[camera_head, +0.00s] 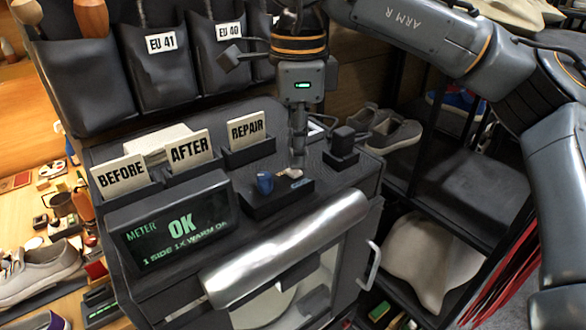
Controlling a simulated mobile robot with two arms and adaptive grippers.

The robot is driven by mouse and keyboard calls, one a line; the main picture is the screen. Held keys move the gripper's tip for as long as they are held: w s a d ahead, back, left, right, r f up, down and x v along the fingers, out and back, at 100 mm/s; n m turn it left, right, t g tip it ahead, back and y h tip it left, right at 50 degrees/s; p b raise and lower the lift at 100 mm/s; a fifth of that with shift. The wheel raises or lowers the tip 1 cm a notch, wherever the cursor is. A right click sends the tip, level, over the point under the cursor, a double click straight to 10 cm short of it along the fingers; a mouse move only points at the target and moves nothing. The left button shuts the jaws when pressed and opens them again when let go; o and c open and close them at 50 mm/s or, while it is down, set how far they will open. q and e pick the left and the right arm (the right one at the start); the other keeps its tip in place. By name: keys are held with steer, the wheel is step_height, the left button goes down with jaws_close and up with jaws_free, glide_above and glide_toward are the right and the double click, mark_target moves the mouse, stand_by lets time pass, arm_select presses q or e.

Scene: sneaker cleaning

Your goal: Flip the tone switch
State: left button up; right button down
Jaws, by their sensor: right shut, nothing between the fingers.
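A low black control box (262,208) sits on top of the dark cabinet, right of the meter display. It carries a blue knob (264,182), a small pale piece (293,172) and a small light label (301,183). The pale piece may be the tone switch; its position is too small to read. My right gripper (298,162) points down over the back of this box, shut and empty, with its fingertips close to the pale piece. I cannot tell whether they touch. My left gripper is not in view.
The meter display (172,229) reads OK. Card holders with BEFORE (121,177), AFTER (190,150) and REPAIR (247,128) stand behind. A black block (343,141) is right of my gripper. A silver roll (285,248) lies in front. Shoes (393,131) rest on the right shelf.

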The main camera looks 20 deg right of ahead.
mark_target(297, 172)
steer(key=shift+f+b, duration=0.7)
steer(key=shift+f, duration=0.25)
steer(key=shift+r, duration=0.15)
steer(key=shift+r+p, duration=0.9)
steer(key=shift+r, duration=0.05)
steer(key=shift+r+p, duration=1.75)
steer(key=shift+r, duration=0.7)
